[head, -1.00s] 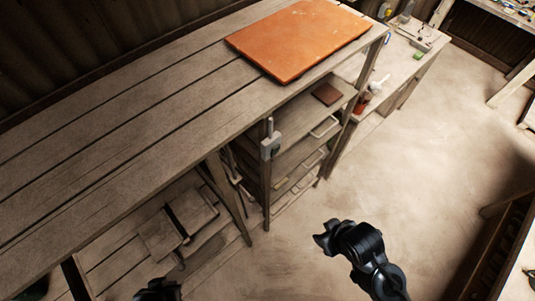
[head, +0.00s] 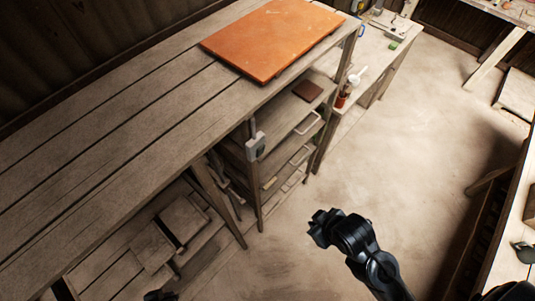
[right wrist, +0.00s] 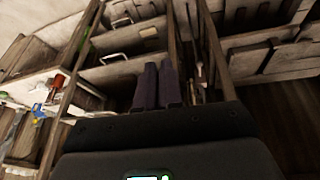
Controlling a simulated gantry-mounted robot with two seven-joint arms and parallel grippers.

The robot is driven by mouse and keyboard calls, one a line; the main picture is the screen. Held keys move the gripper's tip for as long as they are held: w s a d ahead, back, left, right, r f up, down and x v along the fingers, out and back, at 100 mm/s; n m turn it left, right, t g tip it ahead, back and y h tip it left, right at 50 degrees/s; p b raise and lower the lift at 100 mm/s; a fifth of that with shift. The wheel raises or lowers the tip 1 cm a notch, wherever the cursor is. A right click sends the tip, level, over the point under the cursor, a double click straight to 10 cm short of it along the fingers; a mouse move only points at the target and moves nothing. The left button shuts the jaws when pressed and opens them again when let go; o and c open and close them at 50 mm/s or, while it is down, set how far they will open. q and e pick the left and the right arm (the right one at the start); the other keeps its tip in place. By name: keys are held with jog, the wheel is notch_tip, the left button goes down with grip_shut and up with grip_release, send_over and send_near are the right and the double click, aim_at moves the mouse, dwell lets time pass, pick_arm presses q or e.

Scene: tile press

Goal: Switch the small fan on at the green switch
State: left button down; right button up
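A small grey switch box (head: 257,146) with a dark green patch on its face is fixed to the front post of the workbench. A cable or conduit rises from its top. My right gripper (head: 316,228) hangs over open floor, to the right of and below the box in the head view, apart from it. Its two fingers (right wrist: 158,86) lie side by side in the right wrist view, with nothing between them. Only a dark bit of my left arm (head: 160,295) shows at the bottom edge; its fingers are hidden. I cannot make out a fan for certain.
An orange board (head: 275,40) lies on the long wooden bench (head: 130,130). Shelves with trays are below it. A side table (head: 385,48) at the back holds small items, near a red pot (head: 341,100). The floor (head: 400,130) at right is clear.

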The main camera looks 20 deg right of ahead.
jog(key=w+r+n+t, duration=0.1)
jog(key=w+r+t, duration=0.1)
jog(key=w+r+n+t, duration=0.2)
jog(key=w, duration=0.1)
jog(key=w+r+n+t, duration=0.1)
jog(key=w+t, duration=0.1)
jog(key=w, duration=0.1)
jog(key=shift+d+r+n+y+b, duration=0.15)
jog(key=shift+r+n+y+b, duration=0.15)
jog(key=shift+r+n+b, duration=0.1)
grip_shut()
notch_tip(320, 180, up, 5)
jog(key=w+d+n+t+y+b, duration=0.15)
jog(key=n+t+y+b, duration=0.35)
jog(key=n+t+b, duration=0.6)
jog(key=f+n+g+b, duration=0.1)
jog(key=s+f+n+g+y+b, duration=0.1)
jog(key=f, duration=0.1)
jog(key=a+f+n+g+b, duration=0.1)
jog(key=f, duration=0.1)
jog(key=shift+s+a+f+n+y, duration=0.1)
jog(key=shift+s+n+y, duration=0.05)
jog(key=shift+n+y, duration=0.2)
